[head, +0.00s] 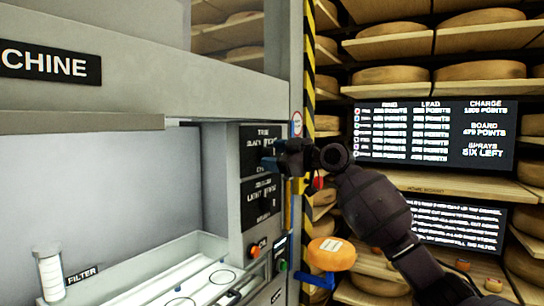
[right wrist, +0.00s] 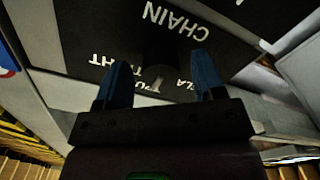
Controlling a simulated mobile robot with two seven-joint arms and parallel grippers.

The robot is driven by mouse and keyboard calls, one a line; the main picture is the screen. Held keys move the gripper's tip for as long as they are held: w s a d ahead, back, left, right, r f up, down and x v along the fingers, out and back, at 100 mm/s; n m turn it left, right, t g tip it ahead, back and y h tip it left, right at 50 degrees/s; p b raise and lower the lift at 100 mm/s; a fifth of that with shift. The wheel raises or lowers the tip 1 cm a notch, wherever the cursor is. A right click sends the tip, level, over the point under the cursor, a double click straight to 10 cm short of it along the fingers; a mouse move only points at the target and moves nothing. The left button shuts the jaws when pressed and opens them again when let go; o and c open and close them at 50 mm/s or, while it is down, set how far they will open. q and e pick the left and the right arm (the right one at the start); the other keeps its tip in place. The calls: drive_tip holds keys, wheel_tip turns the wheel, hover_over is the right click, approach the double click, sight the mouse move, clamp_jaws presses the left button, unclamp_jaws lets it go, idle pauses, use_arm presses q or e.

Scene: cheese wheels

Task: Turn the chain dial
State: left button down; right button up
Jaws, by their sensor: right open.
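My right gripper (head: 272,157) reaches in from the right, close in front of a black label panel (head: 255,140) on the grey machine. In the right wrist view my right gripper (right wrist: 162,82) has its two blue fingers apart, on either side of the middle of a black plate (right wrist: 90,40). The plate reads CHAIN, with TIGHT and a partly hidden word starting SLA, all upside down. The chain dial shows only dimly as a dark shape (right wrist: 165,58) between the fingers; its exact outline and pointer are hard to tell. Contact cannot be told. My left gripper is out of view.
Below the panel are an orange button (head: 254,251) and a green one (head: 283,265). A clear-sided container labelled FILTER (head: 49,275) stands at lower left. Shelves of cheese wheels (head: 390,74) and two screens (head: 432,135) fill the right side. A yellow-black striped post (head: 309,80) borders the machine.

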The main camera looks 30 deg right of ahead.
drive_tip(key=v, duration=0.9)
drive_tip(key=shift+s+d, duration=0.2)
drive_tip(key=shift+s, duration=0.15)
wheel_tip(320, 180, down, 17)
drive_tip(key=w+a+m+t+h, duration=0.2)
drive_tip(key=a+m+t+h, duration=0.1)
drive_tip(key=m+h, duration=0.25)
drive_tip(key=s+a+f+m+g+h, duration=0.15)
drive_tip(key=s+f, duration=0.25)
drive_tip(key=f, duration=0.5)
drive_tip(key=s+a+f+m, duration=0.1)
drive_tip(key=s+a+f, duration=0.2)
drive_tip(key=f, duration=0.7)
drive_tip(key=s+a+f+m+g+h, duration=0.1)
drive_tip(key=s+a+f+m+g, duration=0.1)
drive_tip(key=s+f, duration=1)
drive_tip(key=s+a+f+m+g+h, duration=0.1)
drive_tip(key=s+a+f+g, duration=0.3)
drive_tip(key=s+f, duration=0.9)
drive_tip(key=s+a, duration=0.1)
drive_tip(key=s, duration=0.3)
drive_tip(key=shift+s+f+m, duration=0.3)
drive_tip(key=shift+s+m, duration=0.05)
drive_tip(key=shift+m, duration=0.05)
